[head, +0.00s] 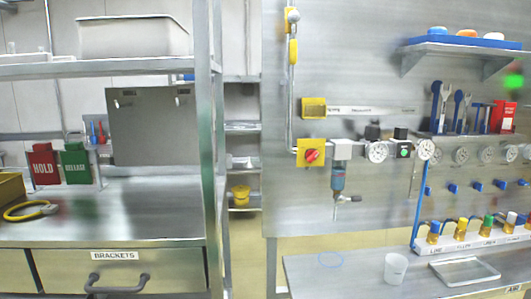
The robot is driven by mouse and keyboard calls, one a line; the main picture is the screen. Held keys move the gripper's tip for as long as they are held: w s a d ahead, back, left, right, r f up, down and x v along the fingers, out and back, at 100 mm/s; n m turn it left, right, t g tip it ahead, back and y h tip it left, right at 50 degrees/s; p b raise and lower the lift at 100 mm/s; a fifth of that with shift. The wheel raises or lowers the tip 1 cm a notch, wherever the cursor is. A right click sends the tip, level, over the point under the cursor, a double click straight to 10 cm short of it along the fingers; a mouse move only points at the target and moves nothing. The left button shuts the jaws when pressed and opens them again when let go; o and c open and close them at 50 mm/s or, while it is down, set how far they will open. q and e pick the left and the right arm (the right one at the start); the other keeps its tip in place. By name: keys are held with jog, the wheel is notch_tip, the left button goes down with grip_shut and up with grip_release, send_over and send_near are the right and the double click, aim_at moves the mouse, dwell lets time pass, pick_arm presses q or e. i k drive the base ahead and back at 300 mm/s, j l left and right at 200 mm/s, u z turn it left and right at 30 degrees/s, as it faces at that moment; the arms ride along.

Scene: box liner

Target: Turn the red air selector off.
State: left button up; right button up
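The red air selector (311,156) is a small round knob on a yellow square plate. It is mounted on the grey metal wall panel, right of the picture's middle. It seems to carry a pale diagonal mark, but it is too small to tell its exact setting. A grey and blue air unit (338,178) hangs just right of it, with a round gauge (377,152) farther right. Neither of my grippers is in view, and nothing touches the selector.
A steel bench with a cup (396,268) and a shallow tray (464,271) stands below the panel. A tool shelf (432,63) juts out at upper right. A metal rack post (208,150) stands to the left. The space directly before the selector looks clear.

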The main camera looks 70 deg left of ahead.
aim_at(311, 155)
jog(key=u, duration=1.95)
